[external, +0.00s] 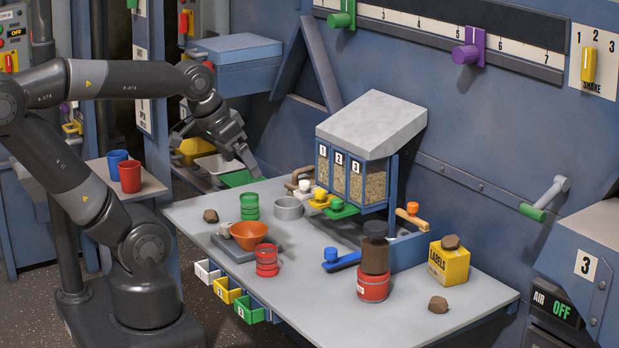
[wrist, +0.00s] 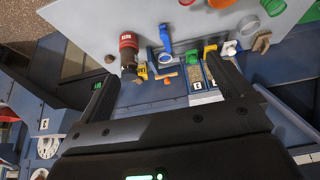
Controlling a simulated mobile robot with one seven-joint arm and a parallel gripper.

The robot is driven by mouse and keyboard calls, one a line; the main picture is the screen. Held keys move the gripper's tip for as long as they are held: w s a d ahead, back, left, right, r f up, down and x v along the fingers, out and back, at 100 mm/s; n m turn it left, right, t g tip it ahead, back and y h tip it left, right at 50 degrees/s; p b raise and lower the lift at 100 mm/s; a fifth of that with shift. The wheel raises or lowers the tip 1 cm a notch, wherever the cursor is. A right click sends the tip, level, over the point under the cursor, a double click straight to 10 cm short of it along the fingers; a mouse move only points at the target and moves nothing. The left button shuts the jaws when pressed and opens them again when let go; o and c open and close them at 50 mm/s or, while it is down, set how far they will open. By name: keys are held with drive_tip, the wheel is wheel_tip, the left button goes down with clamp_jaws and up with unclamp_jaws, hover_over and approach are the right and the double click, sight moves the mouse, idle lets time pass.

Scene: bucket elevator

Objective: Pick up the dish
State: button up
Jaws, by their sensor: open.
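A round, shallow grey metal dish (external: 289,209) sits on the grey table, left of the bin unit. An orange bowl (external: 249,235) stands on a flat dark scale (external: 228,247) nearer the table's front left; I cannot tell from the pictures which of these two the task means by the dish. My gripper (external: 217,155) is raised over the table's back left corner, behind and left of both, and holds nothing.
The bin unit (external: 372,130) with coloured scoops rises behind the grey dish.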

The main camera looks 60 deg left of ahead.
wheel_tip(320, 180, up, 6)
drive_tip(key=w, duration=0.1)
drive_tip(key=w+a+r+n+y, duration=0.1)
drive_tip(key=w+a+r, duration=0.1)
drive_tip(key=w+a, duration=0.4)
drive_tip(key=w+a+r, duration=0.2)
drive_tip(key=w+a, duration=0.2)
drive_tip(key=w, duration=0.5)
drive_tip(key=n+g, duration=0.1)
drive_tip(key=n, duration=0.1)
hover_over(288, 203)
drive_tip(key=s+d, duration=0.3)
drive_tip(key=s, duration=0.1)
drive_tip(key=f, duration=3.5)
drive_tip(key=shift+w+d+f, duration=0.15)
drive_tip(key=shift+w+d, duration=0.05)
drive_tip(key=shift+w, duration=0.05)
drive_tip(key=shift+s+x, duration=0.15)
drive_tip(key=shift+x, duration=1.25)
drive_tip(key=shift+s+x, duration=0.1)
drive_tip(key=shift+x, duration=1.35)
drive_tip(key=shift+f, duration=0.1)
